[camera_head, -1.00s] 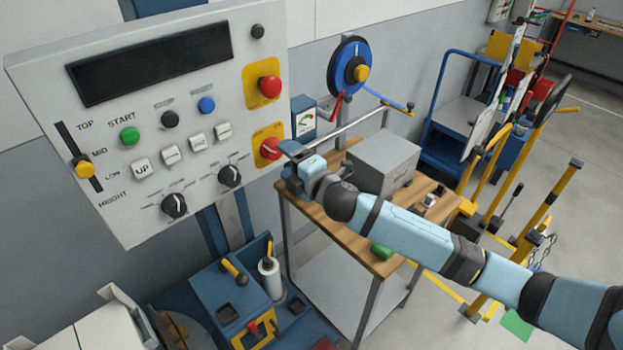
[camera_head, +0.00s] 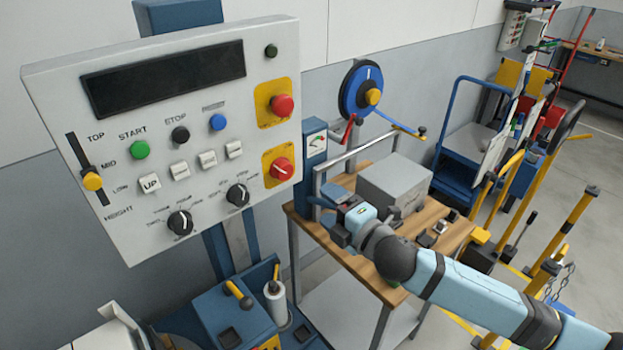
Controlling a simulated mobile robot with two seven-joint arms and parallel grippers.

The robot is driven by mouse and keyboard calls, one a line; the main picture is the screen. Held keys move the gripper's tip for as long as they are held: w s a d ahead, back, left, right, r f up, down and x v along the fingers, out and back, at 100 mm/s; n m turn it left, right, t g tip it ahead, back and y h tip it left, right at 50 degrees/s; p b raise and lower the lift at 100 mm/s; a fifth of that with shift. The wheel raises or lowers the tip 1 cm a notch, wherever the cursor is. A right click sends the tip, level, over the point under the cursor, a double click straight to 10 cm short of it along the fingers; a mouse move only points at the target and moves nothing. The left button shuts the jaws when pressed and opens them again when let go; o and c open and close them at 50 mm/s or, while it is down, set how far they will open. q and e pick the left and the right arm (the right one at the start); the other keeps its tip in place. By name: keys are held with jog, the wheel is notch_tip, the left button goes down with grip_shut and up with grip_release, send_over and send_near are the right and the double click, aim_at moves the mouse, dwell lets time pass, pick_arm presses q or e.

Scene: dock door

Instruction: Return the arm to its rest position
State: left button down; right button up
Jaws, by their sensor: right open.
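My right arm comes in from the lower right, and its right gripper (camera_head: 333,216) is open and empty. It is over the left side of the wooden-topped table (camera_head: 437,212), apart from the control panel (camera_head: 150,130). The panel carries a red rotary switch (camera_head: 281,169) on a yellow plate, a red mushroom button (camera_head: 283,105) and a slider with a yellow knob (camera_head: 92,181). The switch stands clear to the left of the gripper. My left gripper does not show.
A grey box (camera_head: 395,183) and small items stand on the table. A blue handwheel (camera_head: 362,90) is on the wall behind. Blue machinery (camera_head: 235,310) stands below the panel. Yellow posts (camera_head: 565,230) and a blue cart (camera_head: 470,150) are at the right.

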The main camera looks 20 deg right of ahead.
jog(key=s+f+m+g+h, duration=0.1)
jog(key=s+f+m+g, duration=0.1)
jog(key=s+f+m, duration=0.7)
jog(key=s+f+m+g+h, duration=0.2)
jog(key=s+f+m+g, duration=0.1)
jog(key=s+f+m, duration=0.7)
jog(key=s+f, duration=0.4)
jog(key=f, duration=0.5)
jog(key=shift+f+m+g+h+p, duration=0.15)
jog(key=shift+m+g+h+p, duration=0.15)
jog(key=shift+p, duration=0.05)
